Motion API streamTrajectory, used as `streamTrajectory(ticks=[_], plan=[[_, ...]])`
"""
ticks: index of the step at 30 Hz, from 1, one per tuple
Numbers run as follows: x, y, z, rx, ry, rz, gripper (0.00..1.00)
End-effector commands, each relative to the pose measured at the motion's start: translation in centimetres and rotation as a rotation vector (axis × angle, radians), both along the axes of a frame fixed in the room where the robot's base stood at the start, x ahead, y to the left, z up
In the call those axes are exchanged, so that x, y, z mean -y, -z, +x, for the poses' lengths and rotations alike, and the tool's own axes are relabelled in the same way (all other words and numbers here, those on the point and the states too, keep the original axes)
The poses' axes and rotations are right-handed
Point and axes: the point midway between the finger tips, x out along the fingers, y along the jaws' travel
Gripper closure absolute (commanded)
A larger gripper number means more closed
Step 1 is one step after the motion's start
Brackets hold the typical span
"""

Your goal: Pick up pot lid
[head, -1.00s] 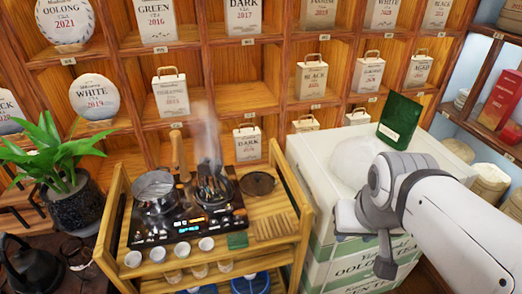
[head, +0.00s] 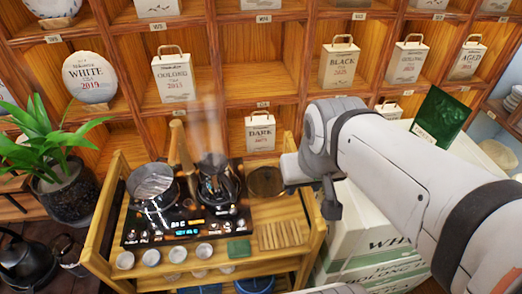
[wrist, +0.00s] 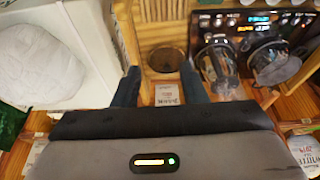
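A dark, flat round disc, which looks like the pot lid (head: 266,181), lies on the wooden cart to the right of the steaming pot (head: 215,185). In the wrist view the lid (wrist: 167,61) shows between my two dark fingers, a little beyond their tips. My gripper (head: 309,188) is near the cart's right edge, beside the lid in the head view. The wrist view shows my gripper (wrist: 162,84) open and empty. A second pan (head: 152,181) stands on the left of the black cooktop (head: 188,225).
Several small cups stand along the cart's front, beside a green block (head: 239,249) and a slatted wooden rack (head: 280,236). White boxes (head: 375,215) stand right of the cart. Shelves with tea packages rise behind. A potted plant (head: 62,180) is at left.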

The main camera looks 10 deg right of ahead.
Motion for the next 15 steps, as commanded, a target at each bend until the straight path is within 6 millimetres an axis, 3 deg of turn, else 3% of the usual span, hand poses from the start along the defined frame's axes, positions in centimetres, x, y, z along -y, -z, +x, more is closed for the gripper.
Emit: streamTrajectory(ticks=[6,7,15], plan=[[0.1,0.9,1.9,-0.007,0.030,-0.002,0.49],[-1.0,1.2,2.5,-0.009,0.043,-0.006,0.49],[-1.1,5.4,10.5,-0.016,0.166,-0.016,0.49]])
